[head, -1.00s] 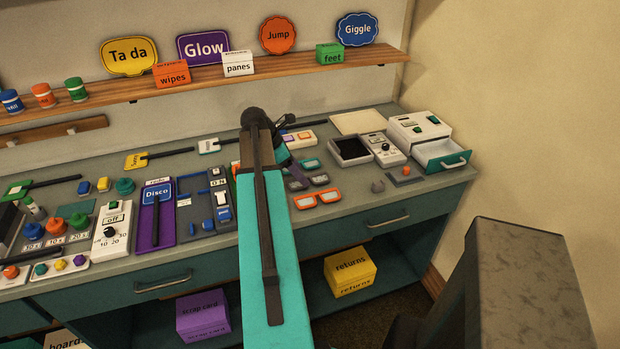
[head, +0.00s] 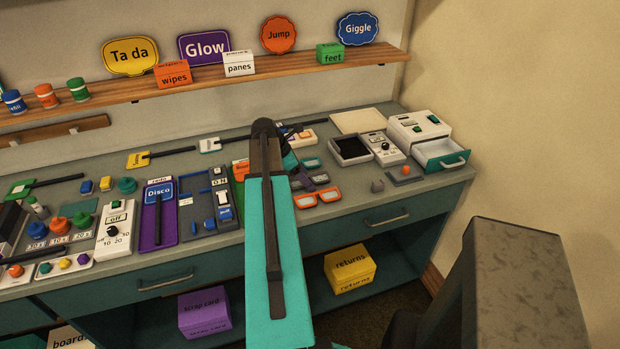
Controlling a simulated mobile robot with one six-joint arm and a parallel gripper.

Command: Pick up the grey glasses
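The grey glasses (head: 320,179) lie on the counter, between teal glasses (head: 313,163) behind and orange glasses (head: 318,198) in front. Only their right part shows clearly; the left part is hidden behind my arm's end. My gripper (head: 303,180) is a small dark shape beyond the teal arm link, at the left side of the grey glasses. Its fingers are too small and too covered to show whether they are open or shut, or whether they touch the glasses.
A black tray (head: 351,150) and a white dial box (head: 382,148) stand right of the glasses. A white unit has an open teal drawer (head: 442,156). A blue switch panel (head: 212,205) stands left of my arm.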

